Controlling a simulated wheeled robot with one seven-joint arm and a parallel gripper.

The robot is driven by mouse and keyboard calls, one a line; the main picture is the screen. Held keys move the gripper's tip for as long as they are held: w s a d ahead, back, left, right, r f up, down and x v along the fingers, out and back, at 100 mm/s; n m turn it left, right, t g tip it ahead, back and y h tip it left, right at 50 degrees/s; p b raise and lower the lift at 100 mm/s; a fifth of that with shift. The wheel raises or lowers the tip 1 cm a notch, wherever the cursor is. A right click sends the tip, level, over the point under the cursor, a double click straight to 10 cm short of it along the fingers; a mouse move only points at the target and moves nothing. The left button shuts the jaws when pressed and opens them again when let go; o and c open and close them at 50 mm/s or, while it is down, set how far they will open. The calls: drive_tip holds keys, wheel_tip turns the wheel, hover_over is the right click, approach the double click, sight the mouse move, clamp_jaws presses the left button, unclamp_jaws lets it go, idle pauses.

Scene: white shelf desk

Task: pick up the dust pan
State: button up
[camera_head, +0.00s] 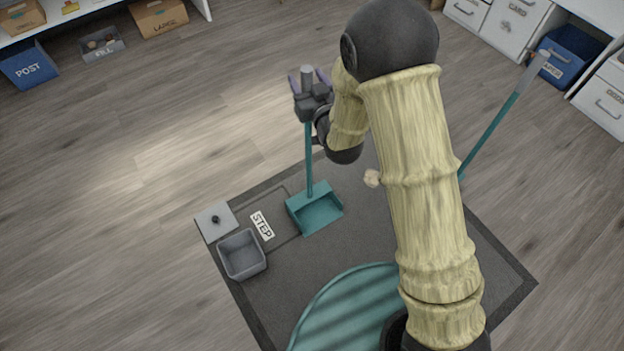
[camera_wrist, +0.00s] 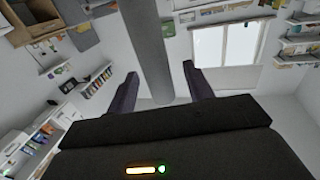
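The dust pan (camera_head: 316,210) is teal with a long upright teal handle and a grey grip at its top. Its scoop rests on the dark mat. My gripper (camera_head: 308,79) is at the top of the handle in the head view, with one purple-grey finger on each side of the grey grip. In the wrist view the grey grip (camera_wrist: 150,45) runs between the two fingers of my gripper (camera_wrist: 160,85). A gap shows on each side of it, so the fingers look open and not closed on it.
A grey bin (camera_head: 242,255) stands left of the scoop on the dark mat (camera_head: 300,265). A teal-handled stick (camera_head: 490,133) leans at the right, partly behind my arm. A blue box (camera_head: 566,55) stands at the right and another blue box (camera_head: 30,64) at the left.

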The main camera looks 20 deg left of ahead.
drive_tip(key=shift+s+a, duration=0.1)
drive_tip(key=c, duration=0.4)
clamp_jaws()
drive_tip(key=shift+w+d+r, duration=0.2)
drive_tip(key=shift+d, duration=0.05)
wheel_tip(320, 180, up, 10)
drive_tip(key=p, duration=0.3)
drive_tip(key=shift+a+f+p, duration=0.1)
drive_tip(key=shift+p, duration=0.2)
